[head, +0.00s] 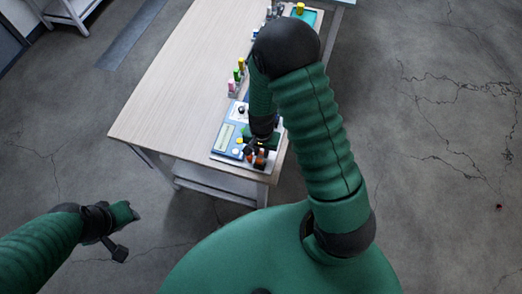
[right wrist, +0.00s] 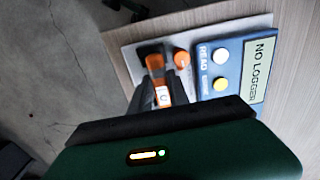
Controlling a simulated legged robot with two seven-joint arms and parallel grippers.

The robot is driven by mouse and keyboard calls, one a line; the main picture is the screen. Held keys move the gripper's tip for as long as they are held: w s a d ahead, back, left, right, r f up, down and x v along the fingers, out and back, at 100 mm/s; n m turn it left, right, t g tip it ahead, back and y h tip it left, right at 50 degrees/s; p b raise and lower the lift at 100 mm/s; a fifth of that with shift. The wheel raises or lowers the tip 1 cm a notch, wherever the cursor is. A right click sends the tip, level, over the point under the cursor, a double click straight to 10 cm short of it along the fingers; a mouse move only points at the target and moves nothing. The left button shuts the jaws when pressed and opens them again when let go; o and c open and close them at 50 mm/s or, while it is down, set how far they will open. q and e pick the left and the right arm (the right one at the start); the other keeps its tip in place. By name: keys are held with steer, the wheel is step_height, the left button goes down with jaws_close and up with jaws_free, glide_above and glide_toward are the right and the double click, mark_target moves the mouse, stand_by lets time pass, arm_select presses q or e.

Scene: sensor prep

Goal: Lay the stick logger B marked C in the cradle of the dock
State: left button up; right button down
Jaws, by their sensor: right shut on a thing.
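An orange stick logger (right wrist: 156,64) with a white label, whose mark looks like a C, is between the dark fingers of my right gripper (right wrist: 160,92). The gripper is shut on it, over the light plate of the dock. The blue dock (right wrist: 207,49) has a display reading NO LOGGER, a white READ button and a yellow button. A dark part beside the logger's top may be the cradle; the fingers hide whether they touch. In the head view the dock (head: 226,139) is at the table's near end, with my right gripper (head: 259,146) above its right side. My left gripper (head: 120,250) hangs off the table.
A round orange piece (right wrist: 181,58) stands on the plate between logger and buttons. Farther along the table (head: 180,80) are pink, green and yellow items (head: 237,77) and a teal tray (head: 311,16). The table's left side is clear. The dock lies close to the near edge.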

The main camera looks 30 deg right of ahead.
steer(key=shift+s+d+f, duration=0.1)
steer(key=shift+f, duration=0.1)
steer(key=shift+s+d+f+b, duration=0.15)
steer(key=shift+d+f+b, duration=0.1)
steer(key=shift+f+b, duration=0.3)
stand_by(0.4)
steer(key=c, duration=1.4)
jaws_free()
steer(key=shift+f, duration=0.1)
steer(key=shift+o, duration=1.1)
steer(key=shift+d, duration=0.1)
steer(key=shift+w, duration=0.25)
steer(key=shift+o, duration=0.2)
steer(key=shift+o, duration=1)
